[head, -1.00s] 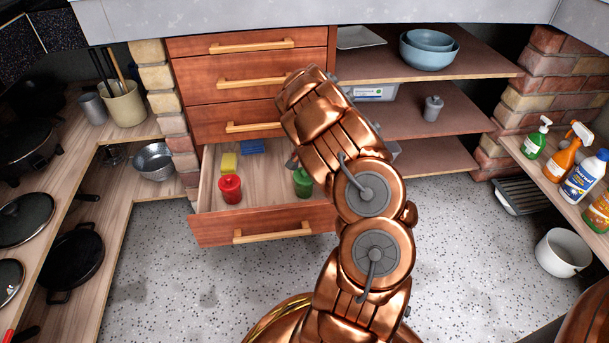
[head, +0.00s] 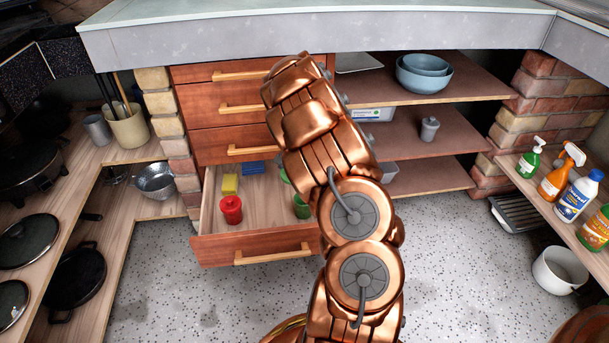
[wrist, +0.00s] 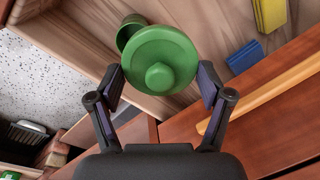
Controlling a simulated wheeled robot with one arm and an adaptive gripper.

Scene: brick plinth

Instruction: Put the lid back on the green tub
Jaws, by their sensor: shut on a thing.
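My gripper (wrist: 161,82) is shut on the round green lid (wrist: 160,60), its fingers at the lid's two sides and the knob facing the wrist camera. The green tub (wrist: 128,28) shows behind the lid at its upper left, mostly hidden, so the lid is off to one side of it. In the head view the tub (head: 301,206) stands in the open drawer (head: 255,243), partly behind my arm. A sliver of the lid (head: 284,176) shows above it. My gripper is hidden there by my arm.
A red tub (head: 231,209), a yellow block (head: 230,184) and a blue block (head: 252,167) are in the drawer. Closed drawers (head: 222,137) rise above its back. Shelves (head: 430,145) stand to the right. The speckled floor in front is clear.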

